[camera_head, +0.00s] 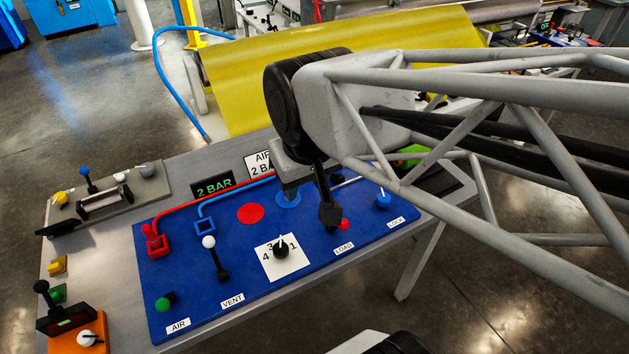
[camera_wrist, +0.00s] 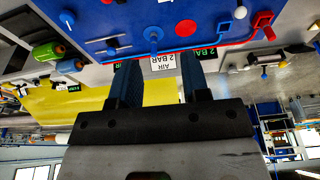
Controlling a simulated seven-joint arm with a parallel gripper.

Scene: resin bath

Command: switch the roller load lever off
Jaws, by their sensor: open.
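The blue control panel (camera_head: 210,295) carries a LOAD label (camera_head: 344,247) near its front right. A small red knob (camera_head: 343,224) shows just behind that label; most of its lever is hidden by my gripper, so I cannot tell its position. In the wrist view a red spot (camera_wrist: 107,2) sits at the top edge of the picture. My gripper (camera_head: 328,212) hangs over the right part of the panel, its dark finger overlapping the picture beside the red knob. In the wrist view my gripper (camera_wrist: 158,88) has its two fingers apart with nothing between them.
A blue-knobbed lever (camera_head: 383,200) stands near the LOCK label, right of LOAD. A numbered dial (camera_head: 281,251) and a white-knobbed VENT lever (camera_head: 210,243) stand left. Display signs (camera_head: 213,186) stand along the back edge. A yellow roll (camera_head: 240,90) lies behind.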

